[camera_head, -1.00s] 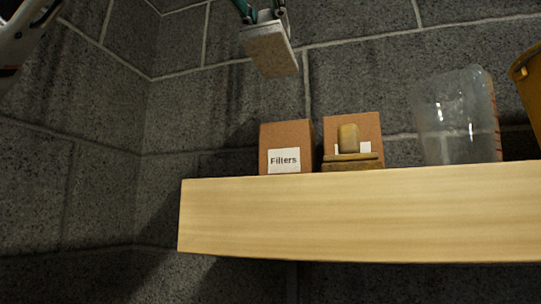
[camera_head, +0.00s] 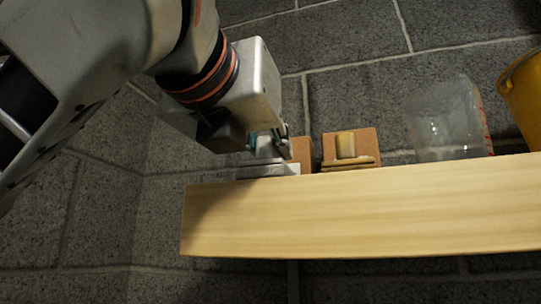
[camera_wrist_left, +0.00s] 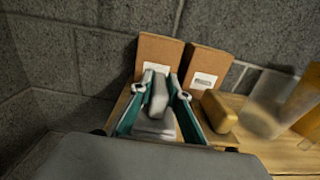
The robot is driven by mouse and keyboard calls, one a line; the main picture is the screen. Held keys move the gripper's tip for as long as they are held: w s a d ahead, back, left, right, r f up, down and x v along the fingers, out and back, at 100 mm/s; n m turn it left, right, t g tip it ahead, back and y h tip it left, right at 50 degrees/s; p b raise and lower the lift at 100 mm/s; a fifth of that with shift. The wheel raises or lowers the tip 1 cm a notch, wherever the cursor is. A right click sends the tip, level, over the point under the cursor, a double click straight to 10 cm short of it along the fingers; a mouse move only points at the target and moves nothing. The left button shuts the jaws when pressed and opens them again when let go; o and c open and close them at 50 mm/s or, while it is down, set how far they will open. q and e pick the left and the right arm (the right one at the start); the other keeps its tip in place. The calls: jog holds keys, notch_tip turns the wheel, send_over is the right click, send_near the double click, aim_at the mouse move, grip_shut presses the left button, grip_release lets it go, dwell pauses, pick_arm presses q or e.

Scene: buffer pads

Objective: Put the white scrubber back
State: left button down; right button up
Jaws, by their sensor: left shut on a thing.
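The white scrubber, a flat pale pad with a block handle, is low at the left end of the wooden shelf in the head view (camera_head: 268,171). The pad looks level and at the shelf top; I cannot tell whether it fully rests there. My left gripper (camera_head: 270,143) is shut on its handle from above. In the left wrist view the fingers (camera_wrist_left: 166,90) stand either side of the handle of the white scrubber (camera_wrist_left: 157,97). A yellow scrubber (camera_head: 345,146) sits to the right, apart from it. My right gripper is not in view.
Two brown boxes stand behind, the left one (camera_head: 304,152) partly hidden by my gripper, the right one (camera_head: 366,140) behind the yellow scrubber. A clear jug (camera_head: 445,120) and a yellow bucket (camera_head: 522,95) stand further right on the wooden shelf (camera_head: 360,212). A block wall is behind.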

pick_arm(q)
jog(key=shift+f, duration=0.45)
jog(key=c, duration=1.9)
grip_release()
jog(key=shift+f, duration=0.1)
